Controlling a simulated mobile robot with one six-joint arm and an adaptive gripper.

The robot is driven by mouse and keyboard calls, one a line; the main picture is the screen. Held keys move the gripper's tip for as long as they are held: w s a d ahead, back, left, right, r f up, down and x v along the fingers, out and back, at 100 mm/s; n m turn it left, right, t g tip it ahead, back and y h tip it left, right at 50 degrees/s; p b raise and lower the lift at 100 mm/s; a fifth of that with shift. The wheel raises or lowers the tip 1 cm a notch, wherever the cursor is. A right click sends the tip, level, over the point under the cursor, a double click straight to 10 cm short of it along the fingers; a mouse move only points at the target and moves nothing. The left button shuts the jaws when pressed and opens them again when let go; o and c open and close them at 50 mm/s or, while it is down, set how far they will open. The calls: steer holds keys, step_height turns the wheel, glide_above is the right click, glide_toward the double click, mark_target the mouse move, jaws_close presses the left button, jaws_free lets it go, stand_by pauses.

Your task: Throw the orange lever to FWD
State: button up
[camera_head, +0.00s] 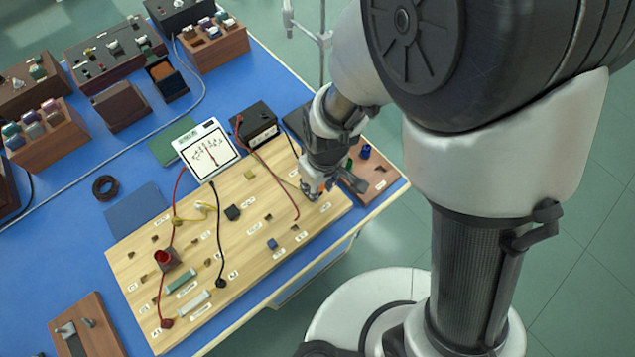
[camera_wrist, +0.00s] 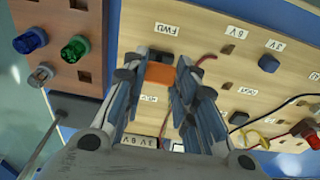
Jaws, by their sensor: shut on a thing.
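The orange lever (camera_wrist: 159,73) shows between the fingertips in the wrist view, with a black part at its upper end. My gripper (camera_wrist: 160,66) is shut on it, one finger on each side. The FWD label (camera_wrist: 170,28) is on the light wooden board (camera_wrist: 215,62), just above the fingertips in that view. Another label (camera_wrist: 150,98) lies below the lever, too small to read. In the head view my gripper (camera_head: 313,190) is at the right end of the board (camera_head: 240,235), and the lever is mostly hidden. I cannot tell which way the lever leans.
A brown panel with a blue knob (camera_wrist: 31,41) and a green knob (camera_wrist: 74,49) stands beside the board. A white meter (camera_head: 208,149), a black box (camera_head: 257,126) and red and black wires lie near it. The green floor is right of the bench.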

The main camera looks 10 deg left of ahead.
steer(key=o, duration=1)
steer(key=shift+o, duration=0.2)
step_height(320, 180, up, 12)
steer(key=s+d, duration=0.1)
